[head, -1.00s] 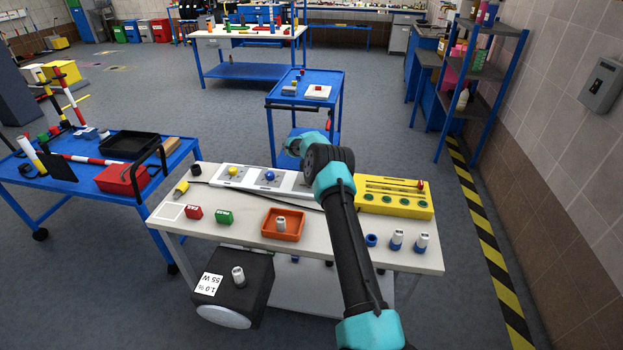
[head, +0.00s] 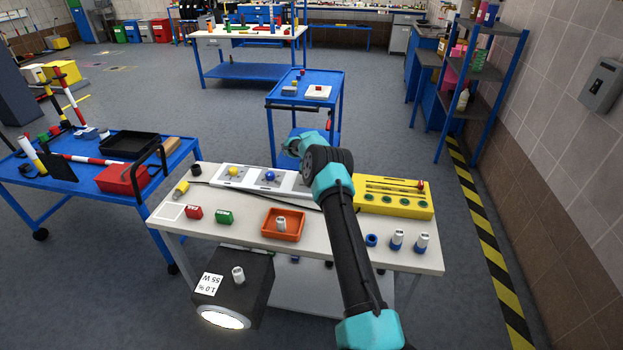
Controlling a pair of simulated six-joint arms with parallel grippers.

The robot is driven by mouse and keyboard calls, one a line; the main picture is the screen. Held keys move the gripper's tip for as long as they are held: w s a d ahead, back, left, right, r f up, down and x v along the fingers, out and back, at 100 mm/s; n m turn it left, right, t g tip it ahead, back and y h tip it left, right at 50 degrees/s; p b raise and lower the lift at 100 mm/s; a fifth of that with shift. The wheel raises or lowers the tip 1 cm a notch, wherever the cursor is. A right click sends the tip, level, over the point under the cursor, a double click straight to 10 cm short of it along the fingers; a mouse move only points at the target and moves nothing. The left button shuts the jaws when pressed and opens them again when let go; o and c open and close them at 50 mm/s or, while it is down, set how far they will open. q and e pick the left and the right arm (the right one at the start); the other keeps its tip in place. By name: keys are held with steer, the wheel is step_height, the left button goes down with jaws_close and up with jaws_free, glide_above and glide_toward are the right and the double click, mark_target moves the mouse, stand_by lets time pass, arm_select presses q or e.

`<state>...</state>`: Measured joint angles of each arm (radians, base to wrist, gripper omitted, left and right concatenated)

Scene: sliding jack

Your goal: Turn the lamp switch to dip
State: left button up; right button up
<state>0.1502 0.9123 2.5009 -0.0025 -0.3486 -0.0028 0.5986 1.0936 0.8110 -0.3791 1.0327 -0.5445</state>
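The lamp is a black box (head: 255,272) with a white label reading "1.0 % 55 W", at the front left of the white table. Its round lens (head: 223,317) is lit bright white. A white control panel (head: 250,183) lies on the table with a yellow knob (head: 233,171) and a blue knob (head: 270,176). I cannot tell which control is the lamp switch or read its setting. My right arm crosses the table and covers the panel's right end. Its fingers are hidden behind its own links. My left gripper is out of view.
A blue trolley (head: 340,90) stands behind.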

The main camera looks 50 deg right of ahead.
stand_by(0.3)
steer(key=o, duration=0.9)
steer(key=shift+r, duration=0.1)
steer(key=r, duration=1.1)
steer(key=a+r, duration=0.1)
steer(key=r, duration=0.5)
steer(key=shift+r, duration=0.1)
